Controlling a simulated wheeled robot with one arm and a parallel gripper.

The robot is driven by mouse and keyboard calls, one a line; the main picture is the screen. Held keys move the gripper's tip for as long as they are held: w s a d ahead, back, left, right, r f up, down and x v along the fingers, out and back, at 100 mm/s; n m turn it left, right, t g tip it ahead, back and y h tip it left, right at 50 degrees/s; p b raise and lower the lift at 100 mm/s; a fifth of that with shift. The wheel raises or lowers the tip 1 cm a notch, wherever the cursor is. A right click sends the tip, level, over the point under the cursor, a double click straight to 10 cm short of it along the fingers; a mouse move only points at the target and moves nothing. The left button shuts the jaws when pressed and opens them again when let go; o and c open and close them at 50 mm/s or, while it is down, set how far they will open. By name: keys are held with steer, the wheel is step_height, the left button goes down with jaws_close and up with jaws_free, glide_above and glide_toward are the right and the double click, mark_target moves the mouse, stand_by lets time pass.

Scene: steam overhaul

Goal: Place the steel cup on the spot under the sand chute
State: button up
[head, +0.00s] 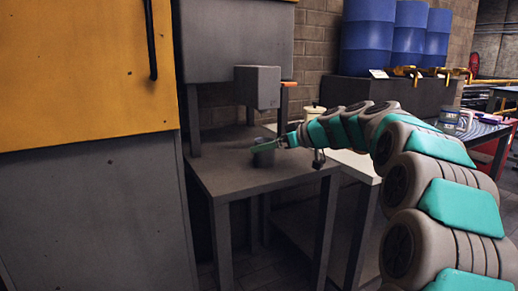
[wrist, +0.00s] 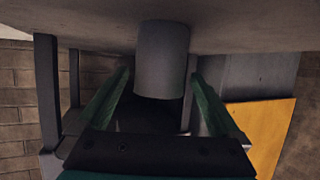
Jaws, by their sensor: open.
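The steel cup (wrist: 162,62) is a plain grey cylinder in the wrist view, where the picture is upside down. It stands on the grey table (head: 285,170), between my two green fingers, with a gap on both sides. In the head view the cup (head: 263,158) is small, dark and partly covered by my gripper (head: 268,146). My gripper is open around the cup, low over the table. The sand chute (head: 257,88) is a grey box above the table. I cannot tell whether the cup is exactly beneath it. No marked spot is visible.
A yellow and grey cabinet (head: 85,75) stands close on the left. An orange-tipped lever (head: 285,98) is right of the chute. A cream pot (head: 314,111) and a pale tabletop (head: 350,162) are behind my arm. Blue barrels (head: 368,35) stand at the back. The front of the grey table is clear.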

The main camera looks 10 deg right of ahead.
steer(key=v, duration=0.7)
steer(key=shift+s+d+r, duration=0.1)
